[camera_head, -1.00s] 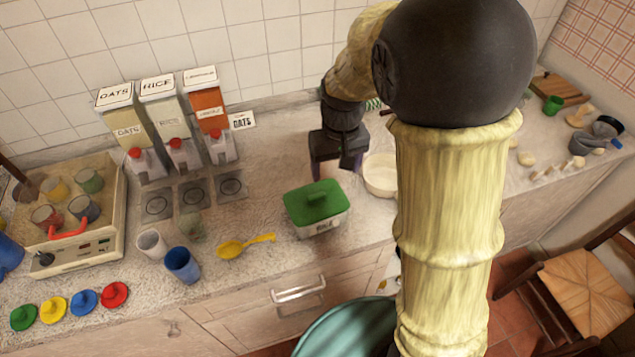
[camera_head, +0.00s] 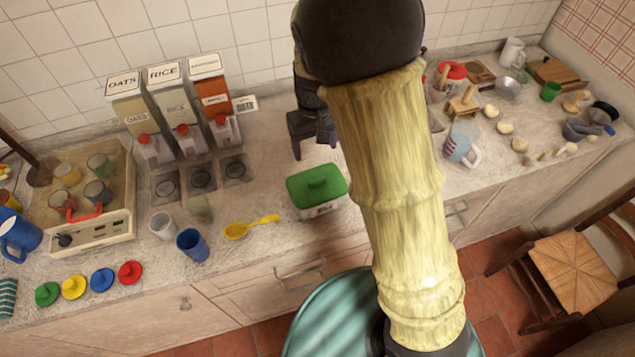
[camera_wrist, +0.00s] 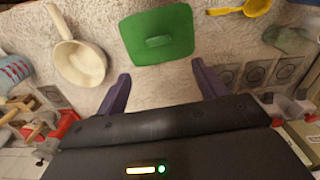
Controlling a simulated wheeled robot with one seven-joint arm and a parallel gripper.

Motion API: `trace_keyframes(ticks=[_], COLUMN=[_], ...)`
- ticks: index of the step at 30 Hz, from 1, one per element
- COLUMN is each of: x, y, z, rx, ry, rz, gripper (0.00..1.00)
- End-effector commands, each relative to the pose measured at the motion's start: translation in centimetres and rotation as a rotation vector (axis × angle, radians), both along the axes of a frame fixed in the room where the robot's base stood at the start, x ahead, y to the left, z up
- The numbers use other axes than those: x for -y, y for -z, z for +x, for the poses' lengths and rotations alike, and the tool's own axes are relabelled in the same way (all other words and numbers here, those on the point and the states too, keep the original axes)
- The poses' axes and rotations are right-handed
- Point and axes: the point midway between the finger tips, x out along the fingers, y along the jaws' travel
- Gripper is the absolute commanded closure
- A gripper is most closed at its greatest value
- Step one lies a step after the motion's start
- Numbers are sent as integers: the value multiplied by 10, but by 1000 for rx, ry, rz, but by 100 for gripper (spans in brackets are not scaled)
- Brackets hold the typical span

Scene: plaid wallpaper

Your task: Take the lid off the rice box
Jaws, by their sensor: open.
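The rice box (camera_head: 322,211) is a pale box standing on the counter near its front edge. Its green lid (camera_head: 317,186), with a raised handle on top, sits on it. In the wrist view the lid (camera_wrist: 157,34) shows from above and the box body is hidden. My gripper (camera_head: 315,150) is just behind the box, above the counter, partly hidden by my arm. In the wrist view my gripper (camera_wrist: 160,84) has its two purple fingers wide apart with nothing between them. The lid lies beyond the fingertips, apart from them.
A cream pan (camera_wrist: 79,62) lies beside the lid. Three dispensers (camera_head: 170,105) line the wall. A patterned mug (camera_head: 461,148) stands to the right. Counter around the box is mostly clear.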

Motion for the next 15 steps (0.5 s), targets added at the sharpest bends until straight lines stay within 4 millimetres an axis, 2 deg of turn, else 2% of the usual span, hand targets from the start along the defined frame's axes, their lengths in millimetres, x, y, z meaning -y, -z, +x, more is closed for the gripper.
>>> trace_keyframes(ticks=[9, 15], x=[1, 1], y=[54, 75], z=[-1, -1], rx=[-4, -2], ry=[3, 2], rz=[-3, -1], gripper=[29, 29])
